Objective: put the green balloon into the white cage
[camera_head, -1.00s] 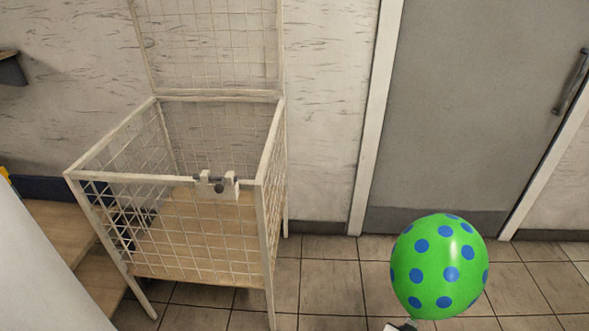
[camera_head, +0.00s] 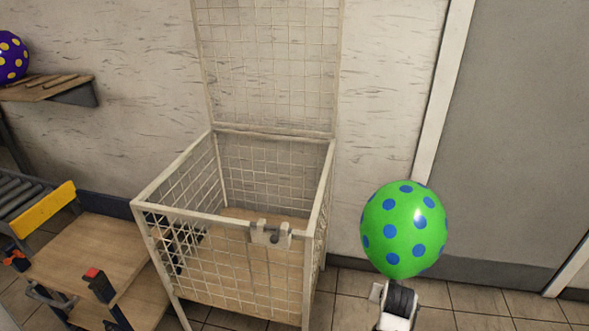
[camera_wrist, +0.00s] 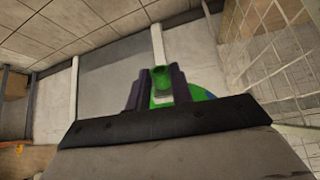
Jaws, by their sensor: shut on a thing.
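The green balloon (camera_head: 404,230) with blue dots is at the right of the head view, upright above my gripper (camera_head: 393,290). My gripper is shut on the balloon's lower end; in the wrist view the green end (camera_wrist: 162,78) sits between the two dark fingers, with more of the balloon behind them. The white cage (camera_head: 222,222) stands left of the balloon in the head view, with its mesh lid (camera_head: 268,65) raised against the wall. Its top is open, and its wooden floor looks empty. The balloon is outside the cage, to its right.
A latch (camera_head: 270,233) sits on the cage's front top rail. A wooden cart (camera_head: 85,250) and a roller conveyor (camera_head: 20,195) are at the left. A purple balloon (camera_head: 12,58) rests near a wall shelf (camera_head: 50,88). A grey door (camera_head: 520,130) is at the right.

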